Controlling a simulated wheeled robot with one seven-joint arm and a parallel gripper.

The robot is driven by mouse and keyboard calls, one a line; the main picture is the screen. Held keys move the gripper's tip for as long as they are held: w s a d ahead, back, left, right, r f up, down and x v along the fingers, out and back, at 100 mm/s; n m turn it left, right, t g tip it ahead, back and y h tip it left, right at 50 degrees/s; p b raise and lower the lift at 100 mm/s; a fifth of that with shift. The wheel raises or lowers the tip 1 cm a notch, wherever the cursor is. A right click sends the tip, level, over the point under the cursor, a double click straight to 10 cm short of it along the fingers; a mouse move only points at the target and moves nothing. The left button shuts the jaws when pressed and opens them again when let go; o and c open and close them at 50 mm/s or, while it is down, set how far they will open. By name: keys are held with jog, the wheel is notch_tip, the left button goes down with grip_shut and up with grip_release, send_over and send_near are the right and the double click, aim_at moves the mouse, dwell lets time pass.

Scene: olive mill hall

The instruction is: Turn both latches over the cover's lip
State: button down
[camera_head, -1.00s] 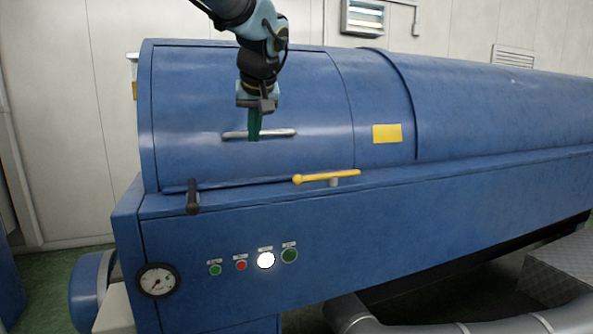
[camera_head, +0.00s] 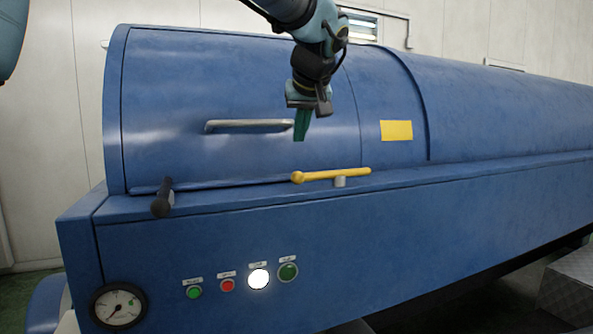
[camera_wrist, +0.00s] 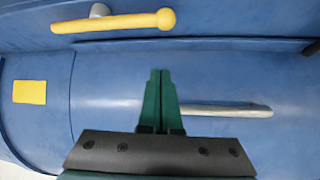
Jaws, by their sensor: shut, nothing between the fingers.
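The blue cover (camera_head: 230,90) is down, with its front edge along the ledge of the machine. One latch is a black lever (camera_head: 162,197) at the cover's lower left corner; it stands tilted. The other is a yellow lever (camera_head: 331,175) on a grey post, lying roughly along the cover's lip, with its knob at the left. It also shows at the top of the wrist view (camera_wrist: 115,22). My gripper (camera_head: 299,138) has green fingers, shut and empty. It hangs in front of the cover, above the yellow lever and by the right end of the metal handle (camera_head: 250,125).
A yellow label (camera_head: 396,130) is on the cover's right. The front panel below carries a gauge (camera_head: 118,306), a red button (camera_head: 227,285), green buttons (camera_head: 288,271) and a lit white one (camera_head: 258,279).

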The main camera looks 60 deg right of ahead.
jog(key=p+x, duration=0.3)
jog(key=x, duration=0.6)
jog(key=shift+w+d+f, duration=0.1)
jog(key=shift+w, duration=0.15)
jog(key=shift+s+a+f+p, duration=0.2)
jog(key=shift+s+a+p, duration=0.1)
jog(key=shift+s+a, duration=0.2)
jog(key=shift+s+a+f+p, duration=0.2)
jog(key=shift+s+a+p, duration=0.1)
jog(key=shift+s+a, duration=0.25)
jog(key=shift+s+f, duration=0.15)
jog(key=shift+s, duration=0.05)
jog(key=shift+s+a+f, duration=0.1)
jog(key=shift+s+a, duration=0.05)
jog(key=shift+a, duration=0.05)
